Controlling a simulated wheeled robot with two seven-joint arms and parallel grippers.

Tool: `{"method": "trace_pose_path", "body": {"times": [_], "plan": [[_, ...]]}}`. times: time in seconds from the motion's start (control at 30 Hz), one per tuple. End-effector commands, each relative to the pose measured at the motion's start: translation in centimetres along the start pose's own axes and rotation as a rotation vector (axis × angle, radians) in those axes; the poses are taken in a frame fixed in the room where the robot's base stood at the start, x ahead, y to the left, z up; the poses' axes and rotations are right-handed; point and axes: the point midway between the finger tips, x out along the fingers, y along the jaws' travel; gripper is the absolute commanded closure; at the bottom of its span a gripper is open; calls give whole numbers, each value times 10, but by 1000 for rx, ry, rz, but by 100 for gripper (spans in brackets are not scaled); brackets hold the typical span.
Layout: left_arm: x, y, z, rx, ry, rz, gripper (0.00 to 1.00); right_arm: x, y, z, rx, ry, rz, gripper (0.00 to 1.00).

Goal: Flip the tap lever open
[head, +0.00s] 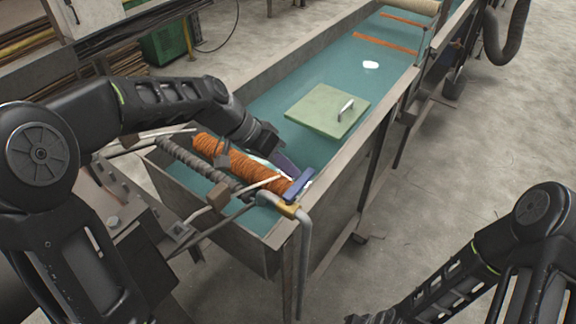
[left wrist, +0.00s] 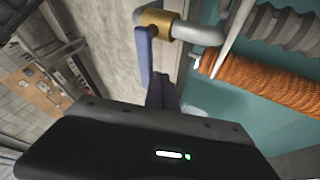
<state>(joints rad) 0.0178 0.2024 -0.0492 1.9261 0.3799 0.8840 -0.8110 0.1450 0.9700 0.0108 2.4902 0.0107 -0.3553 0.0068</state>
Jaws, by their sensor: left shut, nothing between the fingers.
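The tap has a blue lever (head: 299,184) on a brass valve body (head: 289,208), fixed to a grey pipe at the near corner of the trough. In the left wrist view the lever (left wrist: 145,58) stands out crosswise from the brass body (left wrist: 157,25) and the pipe. My left gripper (head: 287,168) is shut and empty, reaching down over the trough's near end. In the left wrist view its fingertips (left wrist: 160,80) are close beside the lever's free end; I cannot tell whether they touch.
The trough (head: 340,142) holds teal water with a green lidded board (head: 328,110) floating in it. An orange mesh roll (head: 240,163) and a grey ribbed roller (head: 195,160) lie across the near end. Open concrete floor (head: 480,130) lies to the right.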

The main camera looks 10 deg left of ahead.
Motion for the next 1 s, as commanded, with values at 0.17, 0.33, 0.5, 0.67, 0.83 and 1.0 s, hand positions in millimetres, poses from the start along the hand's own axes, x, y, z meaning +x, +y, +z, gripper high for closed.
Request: {"method": "trace_pose_path", "body": {"times": [0.17, 0.33, 0.5, 0.67, 0.83, 1.0], "plan": [[0, 0, 0, 2, -1, 1, 100, 0, 0, 0, 0, 0, 0, 48], [2, 0, 0, 20, -11, 11, 100, 3, 1, 0, -1, 1, -1, 48], [3, 2, -2, 48, -26, 27, 100, 5, 1, -1, -1, 2, -2, 48], [6, 3, -3, 91, -47, 48, 100, 10, 3, -2, -3, 3, -4, 48], [11, 7, -5, 174, -92, 94, 100, 19, 5, -3, -5, 6, -7, 48], [16, 14, -7, 214, -113, 114, 100, 30, 8, -4, -7, 9, -10, 48]]}}
